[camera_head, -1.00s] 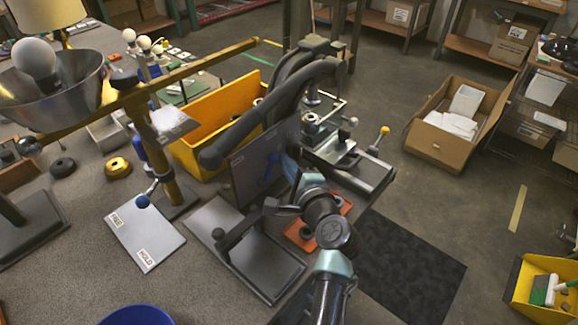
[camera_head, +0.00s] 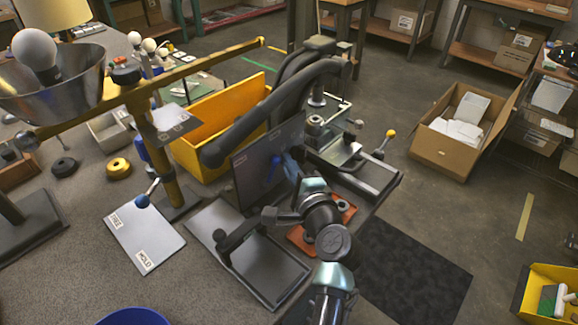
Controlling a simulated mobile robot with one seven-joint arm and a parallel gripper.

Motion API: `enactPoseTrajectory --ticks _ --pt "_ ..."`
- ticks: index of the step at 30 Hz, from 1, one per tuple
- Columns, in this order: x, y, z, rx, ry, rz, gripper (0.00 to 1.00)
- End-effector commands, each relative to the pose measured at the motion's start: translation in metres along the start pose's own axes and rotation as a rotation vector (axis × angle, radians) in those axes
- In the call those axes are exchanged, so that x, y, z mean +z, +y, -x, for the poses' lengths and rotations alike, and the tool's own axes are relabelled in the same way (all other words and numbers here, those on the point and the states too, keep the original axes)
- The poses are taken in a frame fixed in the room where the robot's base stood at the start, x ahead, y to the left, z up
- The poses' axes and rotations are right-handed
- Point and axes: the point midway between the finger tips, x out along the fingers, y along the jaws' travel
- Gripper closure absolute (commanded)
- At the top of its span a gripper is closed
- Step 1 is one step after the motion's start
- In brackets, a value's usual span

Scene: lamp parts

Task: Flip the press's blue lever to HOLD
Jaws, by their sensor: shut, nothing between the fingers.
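A dark upright panel (camera_head: 254,190) stands beside the black press (camera_head: 290,100) with its thick curved arms. A blue lever (camera_head: 272,169) sits on the panel's face and leans a little to the right at its top. Small pale labels on the panel are too small to read. My gripper (camera_head: 289,166) is shut and empty, just right of the lever at the panel's right edge; I cannot tell whether it touches. Another lever with a blue ball (camera_head: 142,201) sits on the yellow post, above a pale plate (camera_head: 158,250) marked FREE and HOLD.
A yellow bin (camera_head: 203,150) stands behind the panel. A grey flat base with a black clamp (camera_head: 250,250) lies in front of it. A metal fixture with a yellow-knobbed lever (camera_head: 391,134) is to the right. A blue bowl (camera_head: 135,318) is at the bottom edge.

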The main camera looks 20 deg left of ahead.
Motion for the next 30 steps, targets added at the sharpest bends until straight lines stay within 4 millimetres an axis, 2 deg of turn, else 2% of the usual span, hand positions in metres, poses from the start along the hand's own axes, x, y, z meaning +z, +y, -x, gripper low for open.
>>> enactPoseTrajectory --ticks 11,30 --pt "0.009 0.005 0.003 -0.074 -0.004 0.134 1.0" --pt "0.037 0.01 0.019 -0.323 -0.002 0.588 1.0"
